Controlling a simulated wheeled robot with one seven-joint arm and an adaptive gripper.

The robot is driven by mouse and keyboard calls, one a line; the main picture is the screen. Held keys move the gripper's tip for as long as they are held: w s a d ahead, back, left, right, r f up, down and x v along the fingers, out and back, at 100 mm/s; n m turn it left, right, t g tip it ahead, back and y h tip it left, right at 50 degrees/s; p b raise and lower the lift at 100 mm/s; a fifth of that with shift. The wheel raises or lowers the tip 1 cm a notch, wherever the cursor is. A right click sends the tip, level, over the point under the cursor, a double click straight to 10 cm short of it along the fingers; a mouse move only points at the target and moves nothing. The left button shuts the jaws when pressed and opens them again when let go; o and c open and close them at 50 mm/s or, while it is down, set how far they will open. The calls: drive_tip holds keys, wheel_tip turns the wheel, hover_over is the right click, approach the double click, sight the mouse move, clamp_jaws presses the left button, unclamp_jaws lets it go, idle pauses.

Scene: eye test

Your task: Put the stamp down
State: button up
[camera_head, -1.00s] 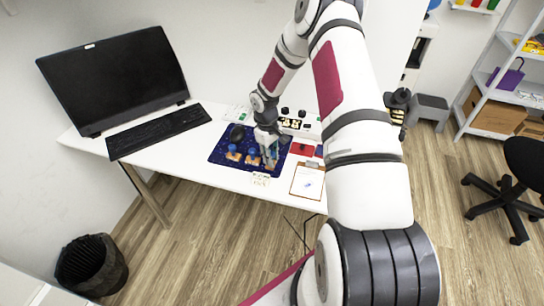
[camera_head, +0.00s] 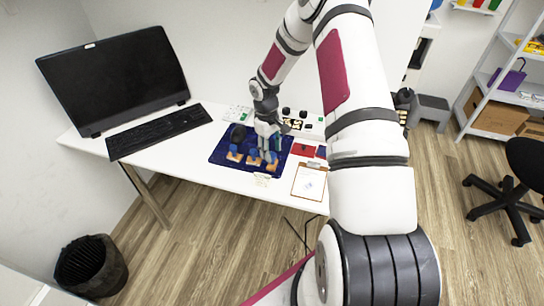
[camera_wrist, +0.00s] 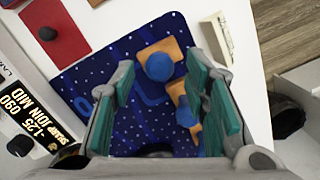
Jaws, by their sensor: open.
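Several stamps with blue round knobs and orange-tan bases stand on a dark blue dotted mat (camera_head: 222,160). The left stamp (camera_head: 234,154), the middle stamp (camera_head: 253,157) and the right stamp (camera_head: 271,158) form a row near the mat's front edge. My gripper (camera_head: 267,147) is open and empty, just above and behind the right stamp. In the wrist view, one stamp (camera_wrist: 159,67) shows upright between the teal finger pads, on the mat (camera_wrist: 85,78). Another stamp (camera_wrist: 185,112) is partly hidden by the right finger.
A clipboard (camera_head: 309,183) and a red card or box (camera_head: 303,150) lie right of the mat. A small white block (camera_head: 262,180) lies in front. A keyboard (camera_head: 160,132) and a monitor (camera_head: 115,80) are left. A row of small items stands behind the mat.

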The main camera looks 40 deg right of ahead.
drive_tip(key=s+a+r+t+h, duration=0.1)
drive_tip(key=s+a+r, duration=0.15)
drive_tip(key=r, duration=0.75)
drive_tip(key=s+a+r+t+b, duration=0.1)
drive_tip(key=a+r, duration=0.3)
drive_tip(key=r, duration=0.6)
drive_tip(key=s+a+r+h, duration=0.1)
drive_tip(key=s+a+r, duration=0.15)
drive_tip(key=r, duration=0.75)
drive_tip(key=s+a+r+t, duration=0.1)
drive_tip(key=s+a+r, duration=0.2)
drive_tip(key=s, duration=0.3)
drive_tip(key=s+a+r+m+t+y, duration=0.1)
drive_tip(key=s+a+r+t, duration=0.1)
drive_tip(key=s, duration=0.4)
drive_tip(key=s+a+r+m+t+y, duration=0.1)
drive_tip(key=s+a+r, duration=0.3)
drive_tip(key=s, duration=0.3)
drive_tip(key=shift+a+t, duration=0.4)
drive_tip(key=shift+a, duration=0.5)
